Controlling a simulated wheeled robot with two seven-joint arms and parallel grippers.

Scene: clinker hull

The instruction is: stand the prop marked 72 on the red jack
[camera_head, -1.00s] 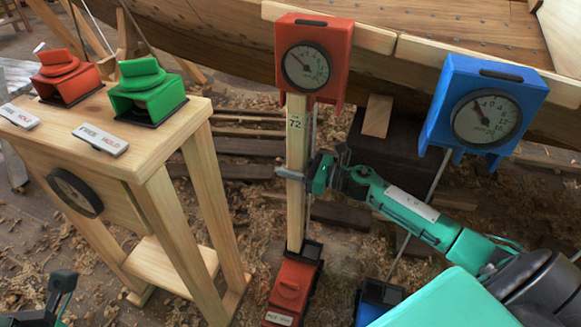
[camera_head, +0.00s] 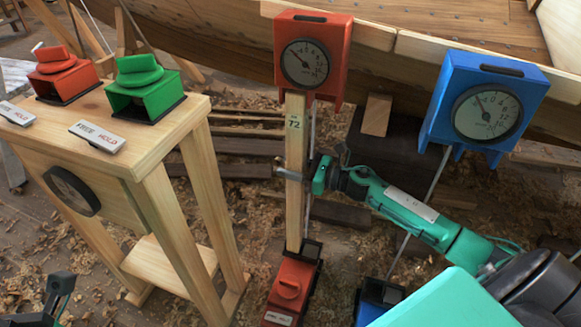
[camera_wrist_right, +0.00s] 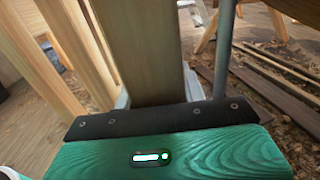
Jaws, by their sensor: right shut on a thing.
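The prop marked 72 (camera_head: 294,145) is a pale wooden post standing upright. Its foot meets the dark top of the red jack (camera_head: 290,283) on the floor, and its top meets the underside of the red gauge box (camera_head: 314,55). My right gripper (camera_head: 294,174) is shut around the prop at about mid-height. In the right wrist view the prop (camera_wrist_right: 150,50) rises just beyond the dark edge of the gripper.
A blue gauge box (camera_head: 485,105) hangs at the right above a blue jack (camera_head: 380,298). The hull (camera_head: 210,35) spans the back. Shavings cover the floor.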

